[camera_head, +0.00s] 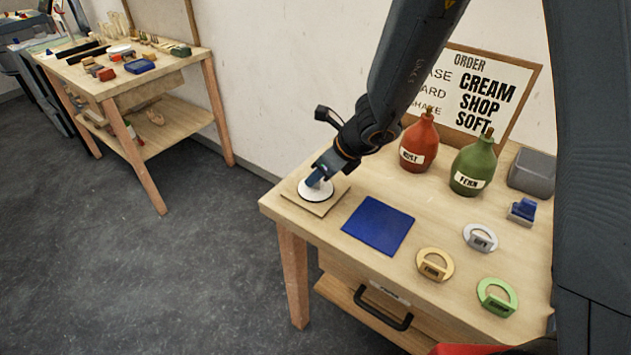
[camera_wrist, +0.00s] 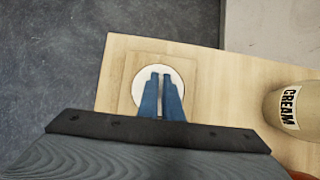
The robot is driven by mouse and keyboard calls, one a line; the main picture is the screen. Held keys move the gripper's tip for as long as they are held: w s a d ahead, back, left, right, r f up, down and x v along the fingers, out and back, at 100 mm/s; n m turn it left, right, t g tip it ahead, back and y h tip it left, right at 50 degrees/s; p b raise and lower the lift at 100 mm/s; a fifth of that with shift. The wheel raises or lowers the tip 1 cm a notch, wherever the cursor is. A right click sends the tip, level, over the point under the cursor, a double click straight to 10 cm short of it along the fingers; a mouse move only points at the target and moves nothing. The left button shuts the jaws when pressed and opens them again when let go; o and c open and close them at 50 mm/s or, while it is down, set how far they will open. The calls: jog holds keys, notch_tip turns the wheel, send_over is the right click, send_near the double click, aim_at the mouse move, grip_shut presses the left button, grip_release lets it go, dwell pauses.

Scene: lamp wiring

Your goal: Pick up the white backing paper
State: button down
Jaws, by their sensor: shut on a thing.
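The white backing paper (camera_head: 316,194) shows as a round white disc over a square wooden board (camera_head: 331,207) at the table's left corner. It also shows in the wrist view (camera_wrist: 143,84), under my fingertips. My gripper (camera_head: 319,180) points down at the disc, its blue fingers (camera_wrist: 161,84) nearly together and shut on the paper. The fingers cover the middle of the disc, so the exact grip is hidden. I cannot tell whether the disc is touching the board.
A blue square mat (camera_head: 378,226) lies right of the board. Red (camera_head: 419,144) and green (camera_head: 473,166) bottles stand behind; a cream bottle (camera_wrist: 297,112) shows in the wrist view. Ring tags (camera_head: 435,265) lie at right. A sign (camera_head: 487,90) leans on the wall.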

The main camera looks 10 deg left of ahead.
notch_tip(320, 180, up, 10)
jog(key=p, duration=0.3)
jog(key=shift+r+p, duration=3)
jog(key=shift+p, duration=0.1)
jog(key=shift+d, duration=0.1)
